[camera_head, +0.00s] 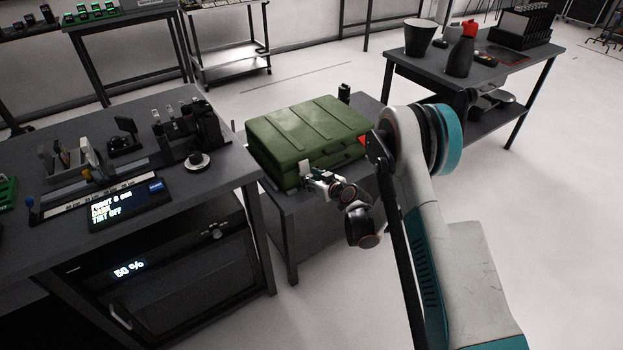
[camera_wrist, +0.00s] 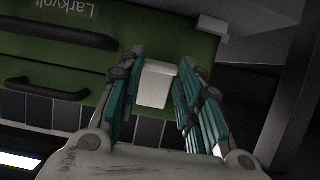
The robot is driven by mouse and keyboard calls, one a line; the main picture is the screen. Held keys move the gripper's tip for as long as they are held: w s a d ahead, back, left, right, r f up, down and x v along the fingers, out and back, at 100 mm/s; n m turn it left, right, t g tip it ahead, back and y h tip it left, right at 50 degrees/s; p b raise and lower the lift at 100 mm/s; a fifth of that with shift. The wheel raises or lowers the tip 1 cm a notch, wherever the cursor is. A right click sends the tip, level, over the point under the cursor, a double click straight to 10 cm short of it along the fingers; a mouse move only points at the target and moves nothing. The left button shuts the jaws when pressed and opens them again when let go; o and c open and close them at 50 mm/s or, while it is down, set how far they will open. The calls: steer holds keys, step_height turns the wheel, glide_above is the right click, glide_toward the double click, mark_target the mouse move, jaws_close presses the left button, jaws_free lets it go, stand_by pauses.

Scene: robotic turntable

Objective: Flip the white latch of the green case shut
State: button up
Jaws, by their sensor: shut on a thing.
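The green case (camera_head: 310,130) lies flat on a grey table with its lid down. A white latch (camera_head: 304,168) shows on its front near the left corner. In the wrist view, the white latch (camera_wrist: 156,84) sits between my two teal fingers, against the green case front (camera_wrist: 65,65). My gripper (camera_head: 318,180) is at the front left of the case and is shut on the latch; it also shows in the wrist view (camera_wrist: 158,92). The far ends of the fingers partly cover the case around the latch.
Dark handles (camera_wrist: 45,88) are on the case front beside my fingers. A small white piece (camera_wrist: 213,25) is at the case edge. A bench (camera_head: 225,165) with a display panel and tools stands close at left. Another table (camera_head: 480,62) stands at back right. Floor at right is clear.

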steer(key=shift+c, duration=0.7)
steer(key=shift+w+a+f+t+y, duration=0.3)
steer(key=shift+t+y, duration=0.2)
steer(key=shift+t, duration=0.2)
steer(key=shift+w+a+f+t+y, duration=0.1)
steer(key=shift+w+f+t+y, duration=0.1)
steer(key=shift+f+t+y, duration=0.4)
steer(key=shift+r, duration=0.2)
steer(key=o, duration=1.1)
steer(key=shift+c, duration=0.2)
step_height(320, 180, up, 10)
